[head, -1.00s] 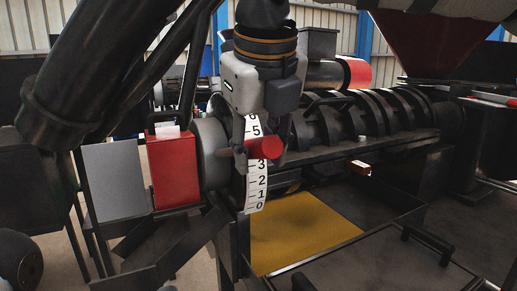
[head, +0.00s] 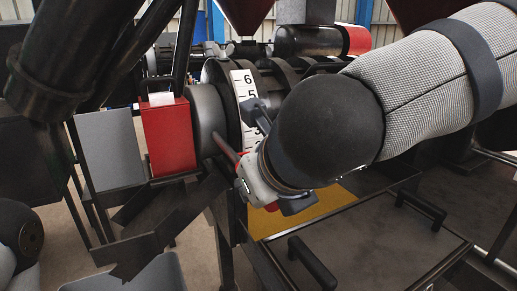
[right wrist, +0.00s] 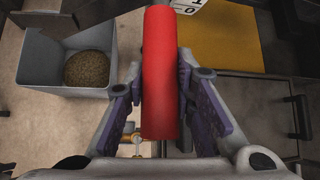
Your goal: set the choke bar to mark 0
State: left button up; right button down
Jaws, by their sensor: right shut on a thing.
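My right gripper (head: 250,158) comes in from the right, low in front of the white scale strip (head: 243,88). In the right wrist view it is shut around the red grip of the choke bar (right wrist: 160,70), which lies between its two purple-padded fingers. In the head view a thin dark red length of the bar (head: 226,148) shows left of the gripper, sloping down to the right. Marks 6 and 5 are readable; my arm and gripper cover the lower marks, so I cannot read the bar's mark. The strip's 0 end (right wrist: 191,6) shows at the wrist view's top. My left gripper is not in view.
A red box (head: 168,137) stands left of the grey drum (head: 207,120). A yellow panel (head: 313,208) and a dark lid with handles (head: 375,240) lie below my arm. A grey bin (right wrist: 45,85) holding brown grainy material shows in the right wrist view.

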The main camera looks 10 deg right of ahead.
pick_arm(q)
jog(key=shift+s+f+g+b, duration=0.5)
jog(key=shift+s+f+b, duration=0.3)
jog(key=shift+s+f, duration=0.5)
pick_arm(e)
notch_tip(320, 180, down, 8)
jog(key=w+t, duration=0.1)
jog(key=t, duration=0.1)
jog(key=shift+a+r+y, duration=0.2)
jog(key=shift+y, duration=0.1)
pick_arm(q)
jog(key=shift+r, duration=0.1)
pick_arm(e)
jog(key=c, duration=1.3)
grip_release()
jog(key=shift+c, duration=0.2)
jog(key=shift+r, duration=0.1)
notch_tip(320, 180, up, 10)
